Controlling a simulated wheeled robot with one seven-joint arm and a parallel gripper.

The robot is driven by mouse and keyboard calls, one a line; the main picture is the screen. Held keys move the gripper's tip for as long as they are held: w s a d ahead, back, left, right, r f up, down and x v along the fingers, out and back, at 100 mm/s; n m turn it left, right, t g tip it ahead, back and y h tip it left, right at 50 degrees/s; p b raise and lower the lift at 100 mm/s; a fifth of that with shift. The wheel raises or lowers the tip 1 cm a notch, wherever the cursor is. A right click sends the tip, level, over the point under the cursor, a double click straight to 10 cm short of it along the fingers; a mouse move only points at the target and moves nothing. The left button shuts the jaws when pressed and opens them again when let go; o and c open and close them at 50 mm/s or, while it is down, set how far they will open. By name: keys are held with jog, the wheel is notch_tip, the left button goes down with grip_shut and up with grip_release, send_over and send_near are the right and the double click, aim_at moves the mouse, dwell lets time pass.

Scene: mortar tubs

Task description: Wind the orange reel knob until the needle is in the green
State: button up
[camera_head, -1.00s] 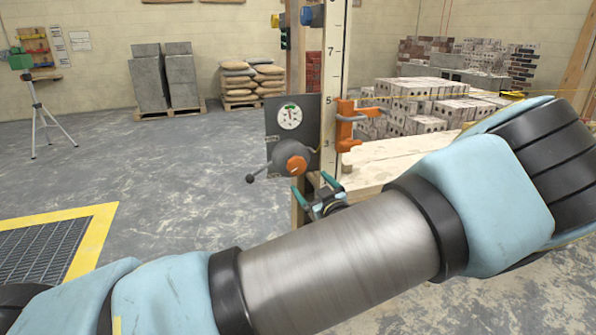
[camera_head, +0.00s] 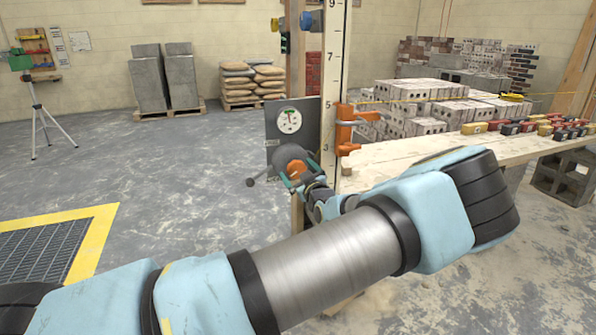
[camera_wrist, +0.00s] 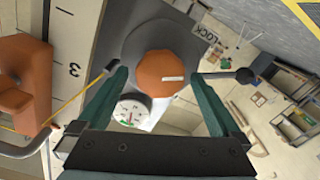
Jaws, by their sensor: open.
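The orange reel knob (camera_head: 297,169) sits on a dark round reel on a grey panel (camera_head: 312,112). It shows large in the wrist view (camera_wrist: 160,73), with a pale mark on its face. My gripper (camera_head: 297,183) is open, its green fingers at the knob. In the wrist view the fingers (camera_wrist: 158,80) stand on either side of the knob, with visible gaps. A crank with a black ball (camera_head: 250,182) sticks out left.
An upright numbered board (camera_head: 334,80) stands just right of the panel, with an orange clamp (camera_head: 352,125) on it. A wooden plank bench (camera_head: 420,150) extends right, carrying several small coloured blocks. The floor left of the panel is clear.

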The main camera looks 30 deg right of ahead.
jog(key=c, duration=1.3)
